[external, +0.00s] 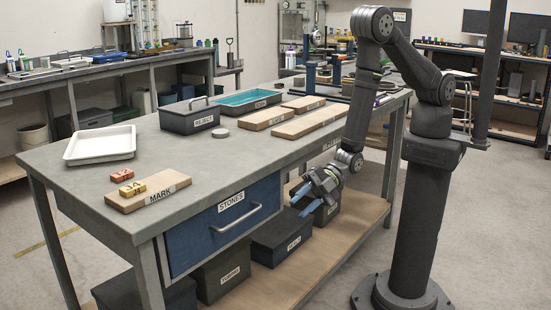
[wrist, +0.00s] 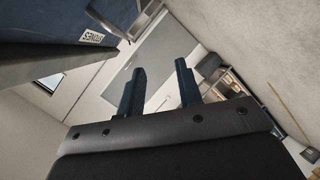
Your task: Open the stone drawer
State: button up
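The stone drawer (external: 205,240) has a blue front with a STONES label and sits shut under the near end of the workbench. Its pale bar handle (external: 237,219) runs across the front. My gripper (external: 299,202) is to the right of the handle, apart from it, with its blue fingers pointing left toward the bench. In the wrist view the two dark blue fingers (wrist: 160,72) are spread with nothing between them. The drawer's STONES label (wrist: 92,38) shows at upper left there, and what looks like the handle (wrist: 146,18) is near the top.
The workbench top (external: 190,155) carries a white tray (external: 100,145), a MARK board (external: 148,190) with small blocks, and a REJECT box (external: 190,116). Dark bins (external: 283,237) stand on the lower shelf (external: 330,235) below the drawer. The floor in front is open.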

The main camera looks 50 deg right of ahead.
jog(key=w+d+r+m+t+y, duration=0.1)
jog(key=w+d+r+m+t, duration=0.1)
jog(key=w+d+r, duration=0.15)
send_near(249, 214)
jog(key=x, duration=0.9)
jog(key=shift+w+a+f, duration=0.1)
jog(key=shift+a, duration=0.2)
grip_shut()
